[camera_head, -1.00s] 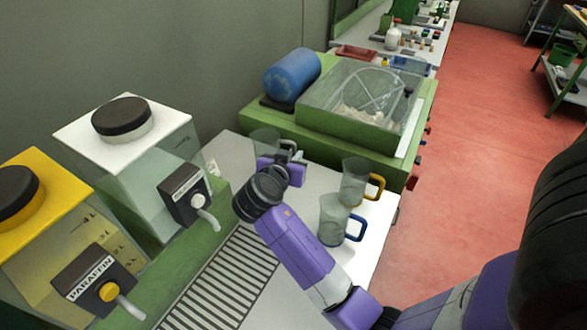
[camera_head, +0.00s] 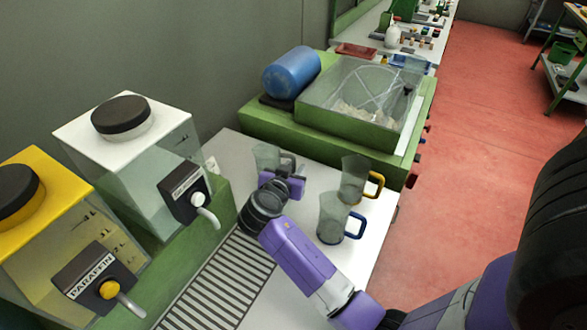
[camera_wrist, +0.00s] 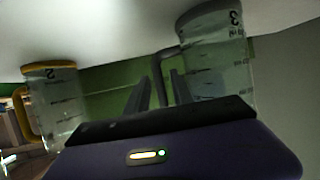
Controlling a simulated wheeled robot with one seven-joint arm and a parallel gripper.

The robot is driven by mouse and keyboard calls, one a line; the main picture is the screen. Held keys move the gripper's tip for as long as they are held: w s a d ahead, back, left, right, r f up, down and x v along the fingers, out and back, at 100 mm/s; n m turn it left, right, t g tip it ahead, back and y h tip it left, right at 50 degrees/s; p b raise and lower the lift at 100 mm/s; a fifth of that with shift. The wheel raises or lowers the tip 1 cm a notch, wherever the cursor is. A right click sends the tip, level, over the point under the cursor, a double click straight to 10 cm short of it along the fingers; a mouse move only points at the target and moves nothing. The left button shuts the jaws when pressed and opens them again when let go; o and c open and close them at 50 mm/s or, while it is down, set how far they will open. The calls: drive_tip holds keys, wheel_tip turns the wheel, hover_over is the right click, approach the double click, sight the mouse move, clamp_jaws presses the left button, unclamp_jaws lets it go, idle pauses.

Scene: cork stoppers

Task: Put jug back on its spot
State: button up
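The clear jug with the dark grey handle (camera_head: 266,158) is at the back left of the white bench top, beside the end of the drain grille. It also shows in the wrist view, marked 3 (camera_wrist: 222,70), with its base at the white surface; I cannot tell whether it touches. My gripper (camera_head: 283,174) is at its handle side. In the wrist view my two dark fingers (camera_wrist: 160,82) lie either side of the handle, shut on it as far as I can see. My gripper hides the jug's lower part in the head view.
A yellow-handled jug (camera_head: 354,182) and a blue-handled jug (camera_head: 332,222) stand to the right. A white-lidded tank (camera_head: 75,135) and a yellow paraffin tank (camera_head: 65,205) stand left, taps facing the drain grille (camera_head: 215,285). A green machine (camera_head: 290,128) is behind.

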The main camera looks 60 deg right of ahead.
drive_tip(key=shift+r, duration=0.1)
drive_tip(key=shift+r, duration=0.15)
drive_tip(key=b+v, duration=0.1)
drive_tip(key=v, duration=1.1)
drive_tip(key=shift+b, duration=0.3)
drive_tip(key=shift+s, duration=0.1)
